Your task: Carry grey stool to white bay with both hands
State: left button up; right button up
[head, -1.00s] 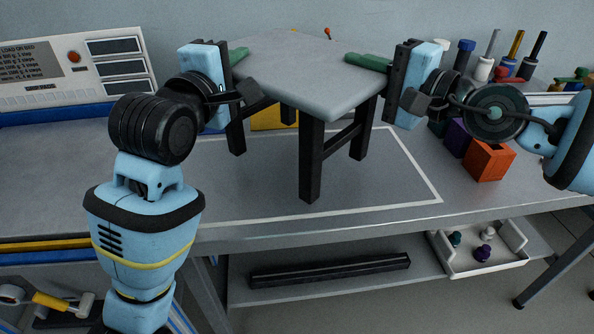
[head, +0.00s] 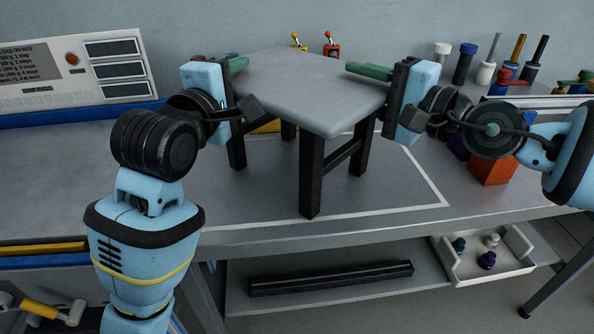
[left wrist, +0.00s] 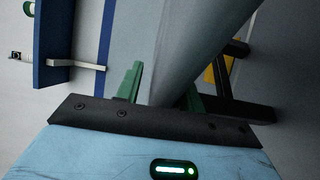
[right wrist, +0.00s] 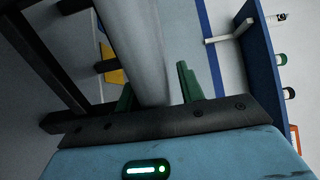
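The grey stool (head: 300,90), with a light grey seat and black legs, is upright over the white-outlined bay (head: 400,208) on the grey bench. Its front foot is close to the bay's front line; I cannot tell whether the feet touch the bench. My left gripper (head: 238,64) is at the seat's left edge and my right gripper (head: 368,71) at its right edge. In the left wrist view the green fingers (left wrist: 178,85) lie on either side of the seat edge. The right wrist view shows the same with its fingers (right wrist: 155,88). The rear legs are partly hidden.
A control panel (head: 75,68) stands at the back left. An orange block (head: 492,168) sits right of the bay, with several capped bottles (head: 464,63) behind. A yellow item (head: 266,127) shows behind the stool. A white tray (head: 456,268) is on the shelf below.

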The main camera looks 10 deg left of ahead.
pick_arm(q)
jog(key=v, duration=1.2)
pick_arm(e)
jog(key=v, duration=1.2)
